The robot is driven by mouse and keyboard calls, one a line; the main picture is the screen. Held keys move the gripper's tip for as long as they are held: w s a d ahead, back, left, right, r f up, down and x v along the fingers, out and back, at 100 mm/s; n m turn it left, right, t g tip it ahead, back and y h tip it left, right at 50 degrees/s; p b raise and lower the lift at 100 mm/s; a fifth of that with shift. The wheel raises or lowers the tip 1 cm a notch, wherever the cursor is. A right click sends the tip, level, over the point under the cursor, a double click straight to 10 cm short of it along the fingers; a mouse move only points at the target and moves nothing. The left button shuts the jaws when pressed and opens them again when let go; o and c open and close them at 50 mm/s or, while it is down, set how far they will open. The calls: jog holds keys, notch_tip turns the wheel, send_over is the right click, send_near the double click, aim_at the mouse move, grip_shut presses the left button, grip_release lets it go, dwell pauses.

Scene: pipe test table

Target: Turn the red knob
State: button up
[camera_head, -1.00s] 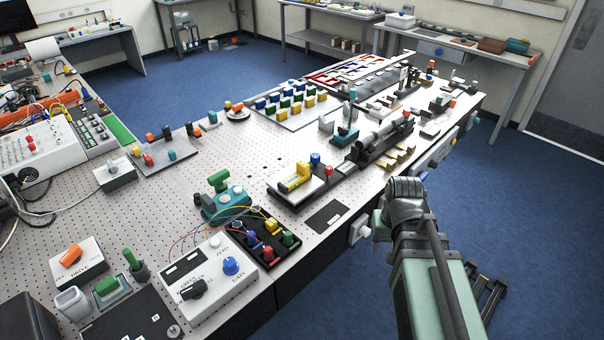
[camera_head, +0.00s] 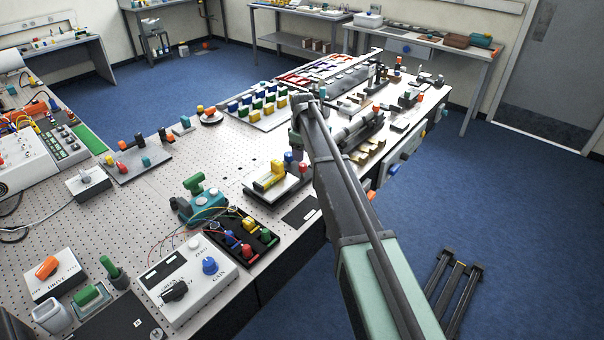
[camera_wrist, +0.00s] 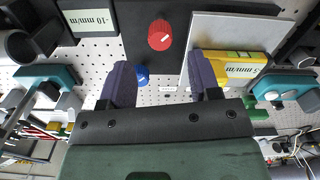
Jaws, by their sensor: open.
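The red knob (camera_wrist: 160,35) is round with a pale pointer line and sits on a dark plate in the wrist view, at top centre. It also shows in the head view (camera_head: 303,168), just beside my arm. A blue knob (camera_wrist: 141,75) stands close to it on the same fixture. My gripper (camera_wrist: 160,70) is open and empty, its two dark fingers spread wide. The red knob lies beyond the fingertips in the picture, roughly centred across the gap, and does not look touched. In the head view the fingers cannot be made out.
A yellow block (camera_wrist: 232,64) marked "5 mm/m" lies on a grey plate close to the right finger. A label block (camera_wrist: 88,20) marked "-10 mm/m" is at upper left. Teal fixtures (camera_wrist: 42,75) stand at both sides. Perforated table (camera_head: 150,210) shows between things.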

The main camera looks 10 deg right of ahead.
aim_at(303, 164)
notch_tip(303, 164, down, 7)
jog(key=b, duration=0.4)
jog(key=shift+r+b, duration=0.1)
jog(key=shift+b, duration=0.3)
jog(key=shift+r, duration=0.1)
jog(key=shift+r, duration=0.1)
jog(key=shift+c, duration=0.3)
jog(key=c, duration=0.9)
jog(key=shift+o, duration=0.2)
jog(key=shift+m, duration=0.4)
